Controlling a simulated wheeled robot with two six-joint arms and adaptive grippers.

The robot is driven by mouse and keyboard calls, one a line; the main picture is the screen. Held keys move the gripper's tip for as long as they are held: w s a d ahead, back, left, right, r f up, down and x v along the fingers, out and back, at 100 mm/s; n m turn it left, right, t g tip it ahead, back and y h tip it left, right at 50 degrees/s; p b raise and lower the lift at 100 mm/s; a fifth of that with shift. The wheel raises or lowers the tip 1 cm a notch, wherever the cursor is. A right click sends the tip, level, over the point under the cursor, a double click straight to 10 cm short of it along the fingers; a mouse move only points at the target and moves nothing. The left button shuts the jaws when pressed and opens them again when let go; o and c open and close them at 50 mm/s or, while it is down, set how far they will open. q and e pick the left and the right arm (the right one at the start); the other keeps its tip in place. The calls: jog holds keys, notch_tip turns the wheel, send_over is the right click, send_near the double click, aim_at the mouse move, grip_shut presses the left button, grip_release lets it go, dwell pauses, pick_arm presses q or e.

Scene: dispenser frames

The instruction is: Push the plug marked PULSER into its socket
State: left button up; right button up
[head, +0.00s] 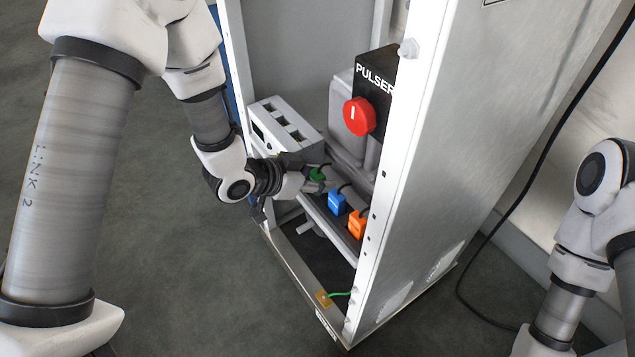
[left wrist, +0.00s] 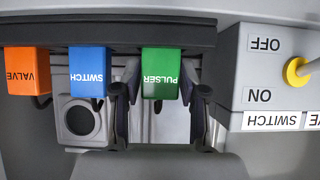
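The green plug marked PULSER (left wrist: 160,66) sits in the dark rail (left wrist: 115,35), level with the blue SWITCH plug (left wrist: 87,70) and the orange VALVE plug (left wrist: 27,72). In the head view the green plug (head: 316,174) is partly covered by my left gripper (head: 312,181). My right gripper is out of the picture.
A black PULSER box with a red knob (head: 359,116) is mounted above the plugs. The metal cabinet's side panel (head: 440,150) stands right of them. A yellow knob (left wrist: 298,72) is on the switch box beside the green plug. A green wire (head: 339,294) lies at the cabinet floor.

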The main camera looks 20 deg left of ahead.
pick_arm(q)
grip_shut()
